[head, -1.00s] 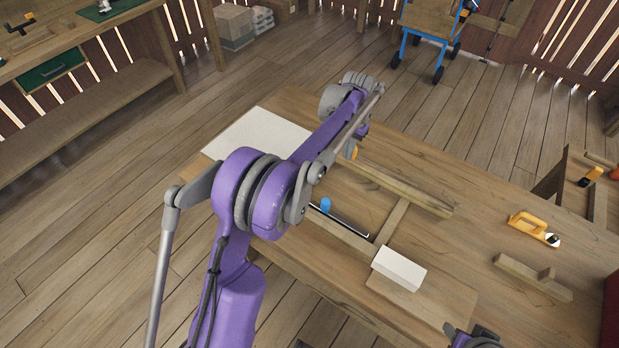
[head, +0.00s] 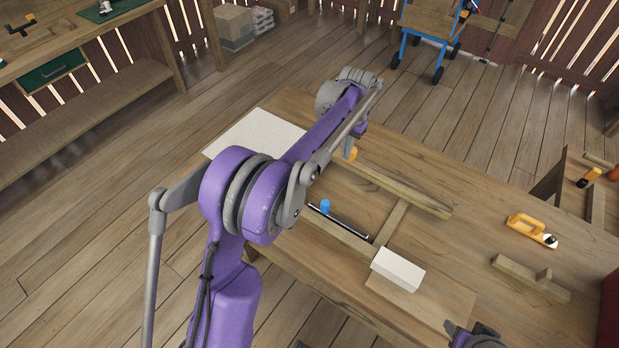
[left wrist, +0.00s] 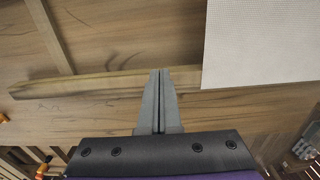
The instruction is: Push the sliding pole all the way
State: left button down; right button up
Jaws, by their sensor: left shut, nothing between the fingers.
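A small blue upright peg (head: 325,206), which looks like the handle of the sliding pole, stands at the left part of a thin dark rail (head: 349,222) on the workbench. My left arm covers the rail's left end. My left gripper's fingertips (left wrist: 160,72) show in the left wrist view, pressed together and empty, over a wooden bar (left wrist: 100,84). In the head view my left wrist reaches past the peg toward the far side of the bench, and its fingers are hidden. The peg is not seen in the left wrist view.
A wooden bar (head: 400,188) lies behind the rail. A white sheet (head: 255,133) covers the bench's left end. A yellow tool (head: 531,229) lies to the right. Part of my right arm shows at the bottom.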

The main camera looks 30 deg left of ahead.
pick_arm(q)
notch_tip(320, 180, up, 4)
jog(key=shift+r+p, duration=0.15)
jog(key=shift+p, duration=0.75)
pick_arm(e)
jog(key=r, duration=0.1)
jog(key=w+r, duration=0.1)
jog(key=shift+r, duration=0.35)
pick_arm(q)
jog(key=s+d+r+t, duration=0.2)
jog(key=s, duration=0.6)
jog(key=s+d+r+t, duration=0.1)
jog(key=s+d+r, duration=0.15)
jog(key=s, duration=0.55)
jog(key=s+d+f+n+t, duration=0.1)
jog(key=s+f, duration=0.5)
jog(key=s, duration=0.8)
jog(key=shift+t, duration=0.8)
